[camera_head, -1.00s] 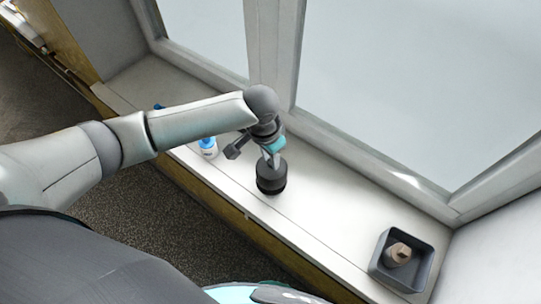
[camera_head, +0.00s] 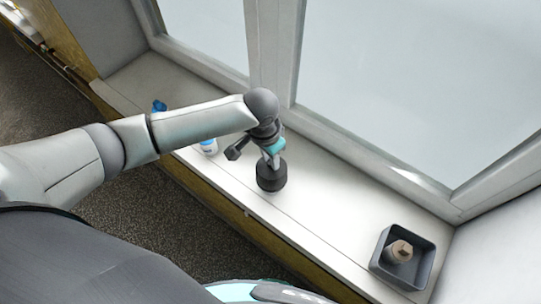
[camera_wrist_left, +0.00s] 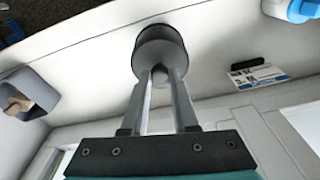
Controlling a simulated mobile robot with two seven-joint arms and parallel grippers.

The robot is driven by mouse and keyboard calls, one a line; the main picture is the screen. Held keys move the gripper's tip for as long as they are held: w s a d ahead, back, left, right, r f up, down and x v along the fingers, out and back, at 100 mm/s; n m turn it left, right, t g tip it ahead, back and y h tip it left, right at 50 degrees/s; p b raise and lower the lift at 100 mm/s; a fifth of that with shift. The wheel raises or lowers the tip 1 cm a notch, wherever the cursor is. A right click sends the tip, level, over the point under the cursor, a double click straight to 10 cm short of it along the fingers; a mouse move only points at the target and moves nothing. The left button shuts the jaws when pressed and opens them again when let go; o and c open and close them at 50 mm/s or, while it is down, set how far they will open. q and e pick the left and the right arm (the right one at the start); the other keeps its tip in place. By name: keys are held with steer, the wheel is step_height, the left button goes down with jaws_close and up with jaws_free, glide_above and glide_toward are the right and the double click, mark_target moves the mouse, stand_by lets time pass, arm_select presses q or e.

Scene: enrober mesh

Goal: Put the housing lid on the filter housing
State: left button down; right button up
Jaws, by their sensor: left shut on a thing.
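My left gripper (camera_head: 271,160) is shut on the housing lid (camera_wrist_left: 160,50), a round grey lid held by its knob; the gripper also shows in the left wrist view (camera_wrist_left: 160,76). The filter housing (camera_head: 271,183) is a short dark cylinder standing on the white sill. The lid is right over it, and the two look like one compact dark cylinder in the head view. In the left wrist view the lid hides most of the housing. Whether the lid is fully seated I cannot tell. My right gripper is not in view.
A grey open tray (camera_head: 430,246) with a brown block (camera_head: 399,251) stands at the sill's right end. A white and blue bottle (camera_head: 208,147) is left of the housing. A printed card (camera_wrist_left: 258,76) lies nearby. Window frames rise behind; the sill between housing and tray is clear.

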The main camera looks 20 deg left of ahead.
arm_select(q)
steer(key=c, duration=0.6)
jaws_free()
step_height(320, 180, up, 15)
steer(key=s+a, duration=0.1)
steer(key=shift+s+p, duration=0.3)
steer(key=shift+p, duration=0.05)
